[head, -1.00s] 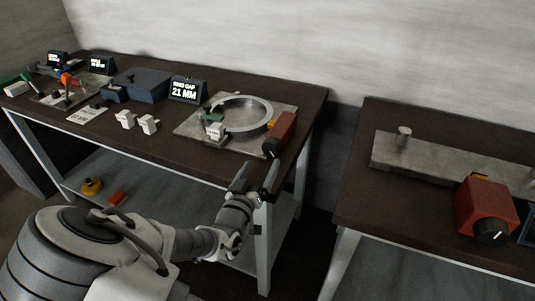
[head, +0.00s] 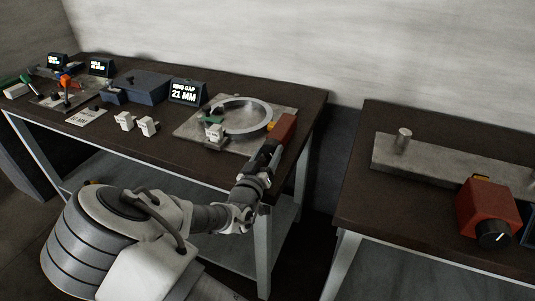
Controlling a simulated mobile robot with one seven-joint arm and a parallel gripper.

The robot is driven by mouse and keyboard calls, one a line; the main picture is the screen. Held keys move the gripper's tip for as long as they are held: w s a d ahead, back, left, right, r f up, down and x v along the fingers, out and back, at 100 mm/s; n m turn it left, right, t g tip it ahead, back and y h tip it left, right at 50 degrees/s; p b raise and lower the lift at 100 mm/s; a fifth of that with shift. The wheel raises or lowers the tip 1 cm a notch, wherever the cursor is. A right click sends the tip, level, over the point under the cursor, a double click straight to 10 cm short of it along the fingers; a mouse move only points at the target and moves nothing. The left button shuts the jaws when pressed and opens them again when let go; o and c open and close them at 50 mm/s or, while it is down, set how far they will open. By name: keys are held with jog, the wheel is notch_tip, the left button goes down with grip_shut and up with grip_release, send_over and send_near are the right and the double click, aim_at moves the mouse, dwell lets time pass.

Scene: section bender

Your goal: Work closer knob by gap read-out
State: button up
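The gap read-out (head: 187,91) stands at the back of the left bench and shows "RING GAP 21 MM". A grey metal ring (head: 267,119) lies on a metal plate (head: 190,129) on that bench. A red closer box (head: 286,127) sits at the plate's right side. Its black knob, on the near end, is now hidden behind my gripper (head: 266,153). My gripper is at the near end of the red box. Its fingertips overlap the knob's place, so I cannot tell whether they are open or shut on it.
Two white blocks (head: 148,126) stand left of the plate, and a blue-grey box (head: 140,87) is behind them. A second bench at right holds another red box with a black knob (head: 494,234). A dark gap separates the benches.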

jog(key=c, duration=0.7)
jog(key=shift+f+m+b, duration=0.1)
jog(key=shift+m+b, duration=0.3)
jog(key=m+b, duration=0.2)
jog(key=shift+d+m, duration=0.1)
jog(key=shift+m, duration=0.2)
jog(key=shift+m+b, duration=1.2)
jog(key=shift+m, duration=0.2)
jog(key=o, duration=1.4)
jog(key=shift+s, duration=0.15)
